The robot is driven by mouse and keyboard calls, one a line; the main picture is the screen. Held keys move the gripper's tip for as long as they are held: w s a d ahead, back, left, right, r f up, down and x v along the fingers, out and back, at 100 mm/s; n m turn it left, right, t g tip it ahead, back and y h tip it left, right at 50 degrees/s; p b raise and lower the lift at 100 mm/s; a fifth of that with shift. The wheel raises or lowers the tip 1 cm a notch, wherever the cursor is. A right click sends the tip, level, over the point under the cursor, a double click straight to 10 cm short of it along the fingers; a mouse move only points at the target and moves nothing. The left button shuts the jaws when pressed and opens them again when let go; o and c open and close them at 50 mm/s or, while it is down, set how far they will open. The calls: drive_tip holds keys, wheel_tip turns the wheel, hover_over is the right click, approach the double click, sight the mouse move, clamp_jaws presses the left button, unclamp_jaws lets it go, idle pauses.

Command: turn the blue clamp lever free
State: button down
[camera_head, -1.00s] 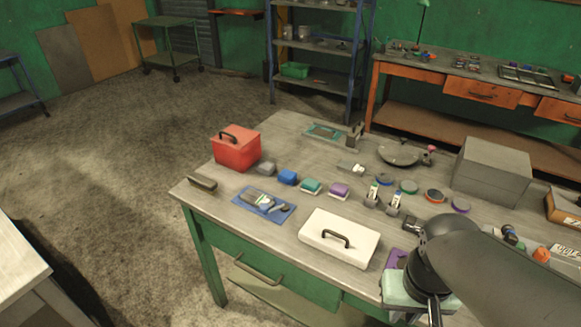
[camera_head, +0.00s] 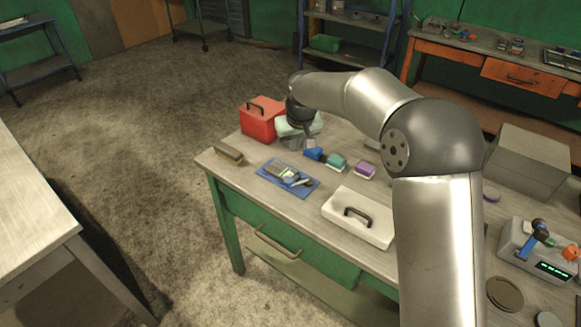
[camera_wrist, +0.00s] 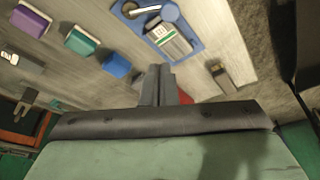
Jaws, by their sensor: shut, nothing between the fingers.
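A blue lever (camera_head: 530,242) with a dark knob stands upright on a grey box (camera_head: 512,245) at the lower right of the head view. The box has a lit green display and an orange knob. I cannot tell from here how the lever is fastened. The wrist view does not show it. My gripper (camera_head: 308,143) is far to its left, above the row of small blocks near the red box. In the wrist view my gripper's fingers (camera_wrist: 158,78) are together with nothing between them.
A red box (camera_head: 262,121), a blue block (camera_head: 314,154), teal and purple blocks, a blue tray (camera_head: 269,180) with a meter, a brush (camera_head: 228,153) and a white handled case (camera_head: 348,204) crowd the bench. My arm hides part of the bench's middle.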

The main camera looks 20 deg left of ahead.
drive_tip(key=a, duration=0.1)
drive_tip(key=w+a+f, duration=0.1)
drive_tip(key=a, duration=0.1)
drive_tip(key=shift+w+a+f, duration=0.1)
drive_tip(key=shift+a+f, duration=0.05)
drive_tip(key=p+x, duration=0.2)
drive_tip(key=x, duration=0.7)
drive_tip(key=shift+a+f+p, duration=0.25)
drive_tip(key=shift+p, duration=0.15)
drive_tip(key=shift+d+f, duration=0.15)
drive_tip(key=shift+d, duration=0.05)
drive_tip(key=shift+s+d+p, duration=0.55)
drive_tip(key=shift+s+d, duration=0.1)
drive_tip(key=shift+s, duration=0.35)
drive_tip(key=shift+s+d+f, duration=0.35)
drive_tip(key=shift+s, duration=0.1)
